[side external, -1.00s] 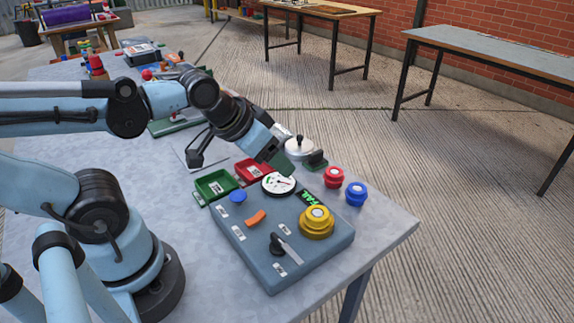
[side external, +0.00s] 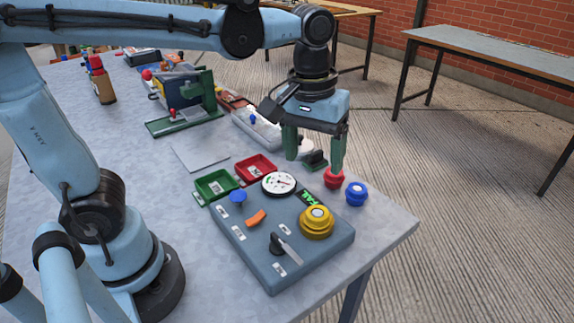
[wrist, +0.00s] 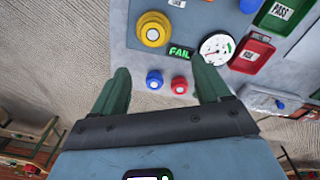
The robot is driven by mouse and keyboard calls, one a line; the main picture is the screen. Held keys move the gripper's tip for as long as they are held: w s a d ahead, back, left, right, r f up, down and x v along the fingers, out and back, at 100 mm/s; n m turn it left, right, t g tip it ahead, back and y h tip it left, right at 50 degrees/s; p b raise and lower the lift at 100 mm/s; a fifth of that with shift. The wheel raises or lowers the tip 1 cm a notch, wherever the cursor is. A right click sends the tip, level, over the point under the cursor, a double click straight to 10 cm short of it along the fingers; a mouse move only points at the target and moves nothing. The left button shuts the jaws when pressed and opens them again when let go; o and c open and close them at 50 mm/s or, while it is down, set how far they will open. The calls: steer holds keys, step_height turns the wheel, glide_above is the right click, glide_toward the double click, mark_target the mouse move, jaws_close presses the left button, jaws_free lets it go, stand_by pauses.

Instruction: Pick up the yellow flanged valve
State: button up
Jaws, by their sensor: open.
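The yellow flanged valve (side external: 317,222) sits upright on the right part of the grey panel box (side external: 262,268). It also shows in the wrist view (wrist: 153,30), at the top, beyond my fingertips. My gripper (side external: 315,160) is open with green fingers pointing down. It is behind the valve in the side view, its right fingertip overlapping the red valve (side external: 334,179) in the picture. In the wrist view my gripper (wrist: 162,78) has the red valve (wrist: 179,85) and the blue valve (wrist: 154,79) showing between its fingertips. Nothing is held.
The blue valve (side external: 356,193) stands on the table right of the red one. The panel carries a gauge (side external: 279,183), a black lever (side external: 284,246) and an orange part (side external: 255,217). Green (side external: 216,186) and red (side external: 257,168) bins are at its left back. The front right table corner is bare.

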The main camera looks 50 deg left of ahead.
steer(key=d, duration=0.1)
glide_above(317, 213)
steer(key=shift+n+g, duration=0.3)
steer(key=shift+g, duration=0.1)
steer(key=f, duration=0.6)
steer(key=shift+a+f, duration=0.25)
steer(key=shift+d+f, duration=0.2)
steer(key=shift+f, duration=2.4)
steer(key=c, duration=1)
